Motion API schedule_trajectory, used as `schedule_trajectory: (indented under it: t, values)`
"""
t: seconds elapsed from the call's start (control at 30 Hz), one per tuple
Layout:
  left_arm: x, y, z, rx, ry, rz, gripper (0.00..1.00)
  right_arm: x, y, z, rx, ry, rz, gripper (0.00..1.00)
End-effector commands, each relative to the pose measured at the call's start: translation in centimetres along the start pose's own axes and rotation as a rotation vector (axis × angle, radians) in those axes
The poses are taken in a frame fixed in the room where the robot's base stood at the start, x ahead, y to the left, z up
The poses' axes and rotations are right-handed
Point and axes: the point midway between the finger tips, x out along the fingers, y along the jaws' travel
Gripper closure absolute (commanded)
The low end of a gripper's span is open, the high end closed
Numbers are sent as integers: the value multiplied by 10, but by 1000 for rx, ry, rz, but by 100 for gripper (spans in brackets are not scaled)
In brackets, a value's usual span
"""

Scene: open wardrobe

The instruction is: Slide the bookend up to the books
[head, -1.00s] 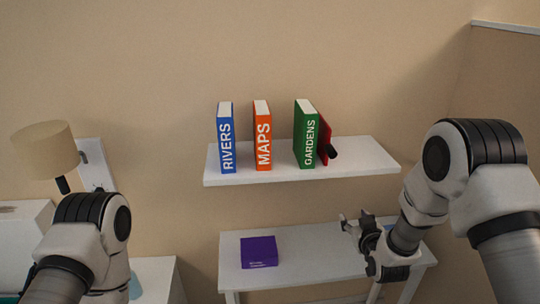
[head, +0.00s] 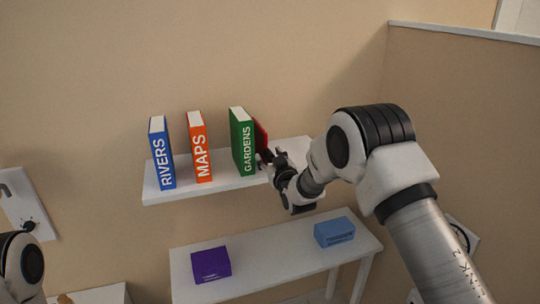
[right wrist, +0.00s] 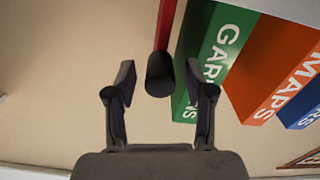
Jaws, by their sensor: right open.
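The red bookend (head: 261,136) stands on the white wall shelf (head: 217,188), just right of the green GARDENS book (head: 243,142) and partly hidden behind my right gripper (head: 272,160). In the right wrist view the bookend's red edge (right wrist: 165,25) ends in a black knob (right wrist: 160,72). The orange MAPS book (head: 200,148) and blue RIVERS book (head: 161,154) stand upright to the left, with gaps between the books. My left gripper is out of view.
Below the shelf, a white table (head: 273,259) bears a purple box (head: 211,264) and a blue box (head: 334,232). A partition wall (head: 455,130) stands at the right. The shelf is free at its right end, past the bookend.

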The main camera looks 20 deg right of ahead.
Motion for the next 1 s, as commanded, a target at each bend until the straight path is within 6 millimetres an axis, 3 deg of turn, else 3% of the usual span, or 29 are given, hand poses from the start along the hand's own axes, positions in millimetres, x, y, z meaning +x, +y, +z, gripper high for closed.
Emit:
schedule_trajectory:
  t: [0.07, 0.2, 0.23, 0.4, 0.6, 0.83, 0.87, 0.9, 0.93, 1.0]
  values:
    - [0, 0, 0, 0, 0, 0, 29, 0, 0, 0, 0, 0, 0, 46]
    - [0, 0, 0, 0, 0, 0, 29, 0, 0, 0, 0, 0, 0, 96]
    - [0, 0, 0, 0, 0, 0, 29, 0, 0, 0, 0, 0, 0, 100]
    - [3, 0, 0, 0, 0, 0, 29, 0, -1, 1, 0, 1, 0, 100]
    - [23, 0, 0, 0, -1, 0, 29, 0, -20, -1, -1, 4, -1, 100]
    - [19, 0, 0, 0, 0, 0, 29, 0, -19, -4, 0, 1, 0, 100]
    - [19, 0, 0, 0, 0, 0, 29, 0, -19, -4, 0, 1, 1, 68]
    - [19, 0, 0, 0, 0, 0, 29, 0, -19, -4, 0, 1, 1, 54]
    - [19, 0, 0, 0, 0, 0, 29, 0, -19, -4, 0, 1, 1, 46]
    - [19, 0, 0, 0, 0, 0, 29, 0, -19, -4, 0, 1, 1, 46]
